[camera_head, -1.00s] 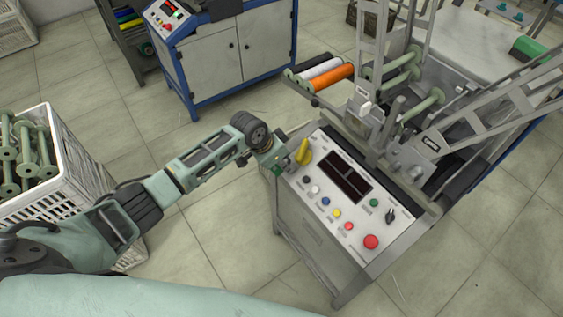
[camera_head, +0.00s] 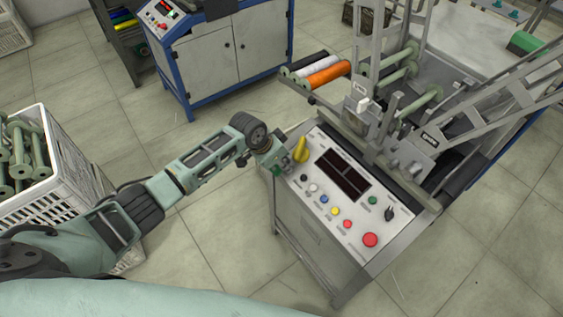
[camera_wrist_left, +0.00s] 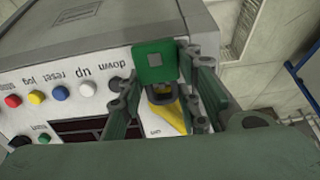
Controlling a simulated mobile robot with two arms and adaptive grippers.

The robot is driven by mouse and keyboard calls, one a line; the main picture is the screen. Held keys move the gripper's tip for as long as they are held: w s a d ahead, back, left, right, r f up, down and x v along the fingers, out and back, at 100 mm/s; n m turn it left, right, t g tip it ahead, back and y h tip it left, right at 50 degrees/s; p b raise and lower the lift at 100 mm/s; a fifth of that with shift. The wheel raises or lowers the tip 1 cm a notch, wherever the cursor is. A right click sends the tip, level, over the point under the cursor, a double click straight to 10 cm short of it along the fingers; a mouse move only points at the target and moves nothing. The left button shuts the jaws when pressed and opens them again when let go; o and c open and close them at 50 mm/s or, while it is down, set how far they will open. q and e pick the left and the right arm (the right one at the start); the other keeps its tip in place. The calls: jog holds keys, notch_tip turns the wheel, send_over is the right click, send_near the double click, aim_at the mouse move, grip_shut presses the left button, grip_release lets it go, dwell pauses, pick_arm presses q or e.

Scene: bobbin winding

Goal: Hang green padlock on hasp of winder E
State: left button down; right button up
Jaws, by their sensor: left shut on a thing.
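The green padlock (camera_wrist_left: 155,61) shows in the left wrist view as a square green body with a paler square mark. My left gripper (camera_wrist_left: 162,82) is shut on it, with a finger on each side. The padlock's shackle is partly visible below the body, close to a yellow lever (camera_wrist_left: 168,116) on the panel. I cannot tell whether the shackle touches or passes through anything there. In the head view my left gripper (camera_head: 276,158) is at the panel's left corner, beside the yellow lever (camera_head: 300,149). The hasp is not clearly distinguishable. My right gripper is out of view.
The winder's control panel (camera_head: 322,215) has coloured buttons and a dark display. Metal frames and rollers rise behind it. A white crate of green bobbins (camera_head: 75,165) stands left, and a blue-framed cabinet (camera_head: 235,55) stands behind. The floor between is clear.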

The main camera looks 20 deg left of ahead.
pick_arm(q)
jog(key=shift+f, duration=0.15)
jog(key=shift+b+x, duration=0.8)
jog(key=shift+w, duration=0.1)
jog(key=shift+s+a, duration=0.1)
jog(key=shift+s, duration=0.1)
jog(key=shift+s+a+f+p, duration=0.15)
jog(key=shift+s+f+p, duration=0.05)
jog(key=shift+f+p, duration=0.15)
dwell(0.4)
jog(key=c, duration=1.2)
grip_release()
jog(key=shift+r, duration=0.1)
jog(key=shift+r, duration=0.15)
